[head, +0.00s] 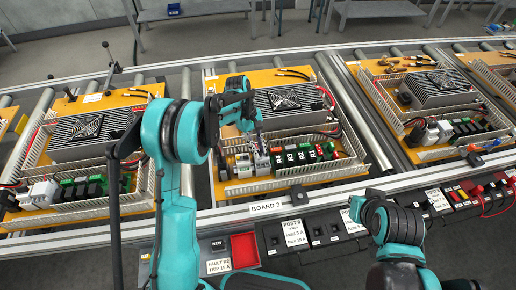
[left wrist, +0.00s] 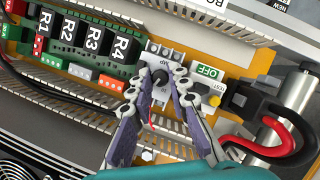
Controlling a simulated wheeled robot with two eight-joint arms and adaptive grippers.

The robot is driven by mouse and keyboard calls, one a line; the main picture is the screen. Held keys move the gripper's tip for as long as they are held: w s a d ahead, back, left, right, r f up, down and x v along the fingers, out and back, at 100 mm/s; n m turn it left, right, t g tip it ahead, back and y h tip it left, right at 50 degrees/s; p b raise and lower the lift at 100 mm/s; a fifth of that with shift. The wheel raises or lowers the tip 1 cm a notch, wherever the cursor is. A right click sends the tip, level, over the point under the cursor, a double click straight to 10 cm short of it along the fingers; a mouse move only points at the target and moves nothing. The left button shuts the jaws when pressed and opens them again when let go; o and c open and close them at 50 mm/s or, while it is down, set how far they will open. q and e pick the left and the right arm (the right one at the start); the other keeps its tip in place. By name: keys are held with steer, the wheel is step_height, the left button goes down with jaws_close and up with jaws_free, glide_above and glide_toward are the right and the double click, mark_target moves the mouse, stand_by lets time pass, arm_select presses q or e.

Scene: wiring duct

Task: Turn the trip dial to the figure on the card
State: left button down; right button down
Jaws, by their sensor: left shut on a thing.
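The trip dial (left wrist: 159,77) is a dark round knob on a pale grey module (left wrist: 163,56), between relays R1 to R4 and a green OFF label. My left gripper (left wrist: 160,88) has its fingertips on both sides of the knob and is shut on it. In the head view my left gripper (head: 257,135) reaches down over the module (head: 262,162) on the middle board. The dial's setting is not readable. A white card (head: 218,266) reads "TRIP 16 A", its upper line partly cut off. My right arm's end (head: 385,215) is at lower right; its fingers are not clear.
Relays R1 to R4 (left wrist: 90,38) stand close beside the module. On its other side are a yellow TEST button (left wrist: 214,101) and thick black and red cables (left wrist: 270,140). Slotted white duct walls (head: 290,180) border the parts. A red bin (head: 244,250) sits in front.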

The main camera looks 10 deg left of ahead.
arm_select(q)
steer(key=shift+m+y, duration=0.3)
steer(key=shift+m, duration=0.5)
steer(key=shift+g, duration=0.3)
steer(key=c, duration=1.4)
jaws_free()
steer(key=shift+c, duration=0.2)
steer(key=v, duration=0.8)
